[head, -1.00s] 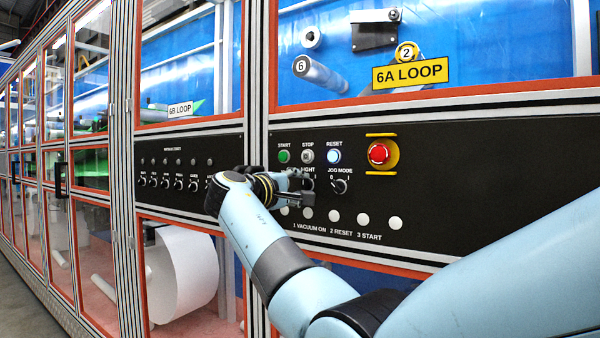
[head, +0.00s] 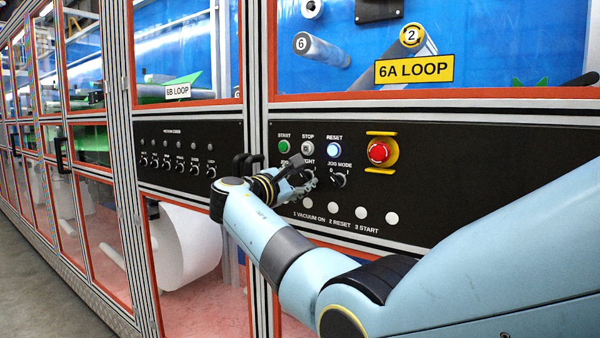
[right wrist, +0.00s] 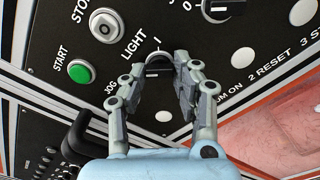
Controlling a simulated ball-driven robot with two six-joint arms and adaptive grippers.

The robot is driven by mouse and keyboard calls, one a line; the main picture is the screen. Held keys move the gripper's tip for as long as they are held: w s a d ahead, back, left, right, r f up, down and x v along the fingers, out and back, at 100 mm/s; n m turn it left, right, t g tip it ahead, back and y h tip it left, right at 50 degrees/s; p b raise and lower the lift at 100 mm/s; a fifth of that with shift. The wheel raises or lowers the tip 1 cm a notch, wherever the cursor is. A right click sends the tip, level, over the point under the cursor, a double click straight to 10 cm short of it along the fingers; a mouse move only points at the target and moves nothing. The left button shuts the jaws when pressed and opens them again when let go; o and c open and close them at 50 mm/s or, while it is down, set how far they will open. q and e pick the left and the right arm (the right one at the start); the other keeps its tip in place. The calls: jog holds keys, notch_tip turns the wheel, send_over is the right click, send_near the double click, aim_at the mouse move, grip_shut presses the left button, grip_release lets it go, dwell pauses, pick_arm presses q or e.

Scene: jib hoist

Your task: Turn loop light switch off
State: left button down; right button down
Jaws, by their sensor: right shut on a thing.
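The light switch is a round dark rotary knob with a pale rim, under the LIGHT label on the black panel (head: 420,150). In the right wrist view the knob (right wrist: 158,68) shows between my fingertips. My right gripper (head: 306,178) is at the panel, and the wrist view shows its two fingers (right wrist: 163,82) on either side of the knob, shut on it. The fingers hide most of the knob, so I cannot read its setting. In the head view the fingers also cover part of the LIGHT label. My left gripper is not in view.
The jog mode knob (head: 338,180) is close to the right of my gripper. Green START (head: 285,146), STOP (head: 308,147) and lit RESET (head: 334,149) buttons lie above it. A red emergency stop (head: 379,152) is farther right. Black door handles (head: 243,166) stand out at left.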

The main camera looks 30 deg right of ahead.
jog(key=shift+f+n, duration=0.15)
jog(key=shift+n, duration=0.25)
jog(key=c, duration=1)
grip_release()
jog(key=v, duration=0.7)
jog(key=shift+a, duration=0.3)
